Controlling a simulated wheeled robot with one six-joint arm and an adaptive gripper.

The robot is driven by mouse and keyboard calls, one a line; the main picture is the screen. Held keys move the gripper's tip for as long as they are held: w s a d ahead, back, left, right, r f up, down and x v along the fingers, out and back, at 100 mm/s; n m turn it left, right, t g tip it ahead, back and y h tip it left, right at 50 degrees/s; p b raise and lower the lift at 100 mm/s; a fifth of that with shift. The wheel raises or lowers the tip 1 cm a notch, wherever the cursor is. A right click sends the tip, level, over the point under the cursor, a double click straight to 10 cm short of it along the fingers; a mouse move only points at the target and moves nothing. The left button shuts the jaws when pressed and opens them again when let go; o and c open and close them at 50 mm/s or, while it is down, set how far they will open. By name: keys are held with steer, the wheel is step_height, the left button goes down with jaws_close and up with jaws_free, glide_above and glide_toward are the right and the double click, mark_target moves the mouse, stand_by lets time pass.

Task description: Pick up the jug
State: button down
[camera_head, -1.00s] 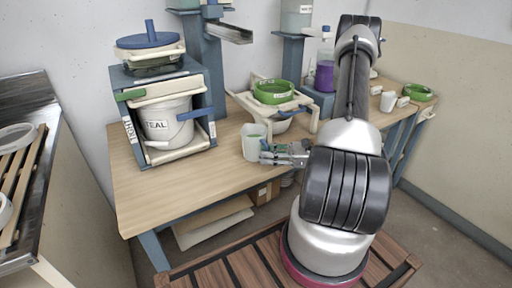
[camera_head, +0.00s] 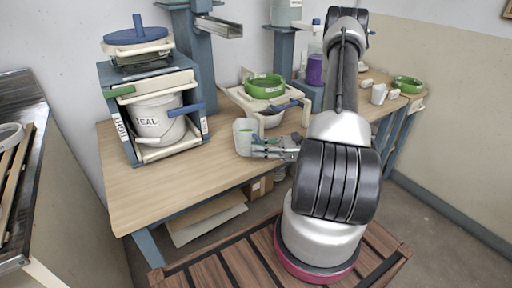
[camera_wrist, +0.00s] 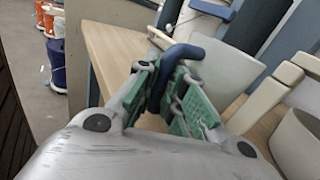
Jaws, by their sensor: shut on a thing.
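The jug (camera_head: 242,140) is a pale, open-topped vessel near the middle of the wooden table, upright in the head view. In the wrist view its white body (camera_wrist: 222,72) is behind a dark blue handle (camera_wrist: 183,52). My gripper (camera_head: 258,148) reaches it from the right in the head view. In the wrist view the green-padded fingers of my gripper (camera_wrist: 165,75) are on both sides of the blue handle and shut on it. I cannot tell whether the jug's base touches the table.
A rack (camera_head: 118,100) holding a white bucket labelled TEAL (camera_head: 155,122) stands left on the table (camera_head: 180,188). A green ring (camera_head: 265,86) on a cream frame stands just behind the jug. A purple container (camera_head: 315,70) and white cups (camera_head: 379,94) are farther right. The front left tabletop is clear.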

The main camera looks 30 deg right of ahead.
steer(key=shift+r, duration=0.15)
step_height(320, 180, up, 18)
steer(key=shift+f, duration=0.25)
stand_by(0.7)
steer(key=shift+r, duration=0.1)
stand_by(0.9)
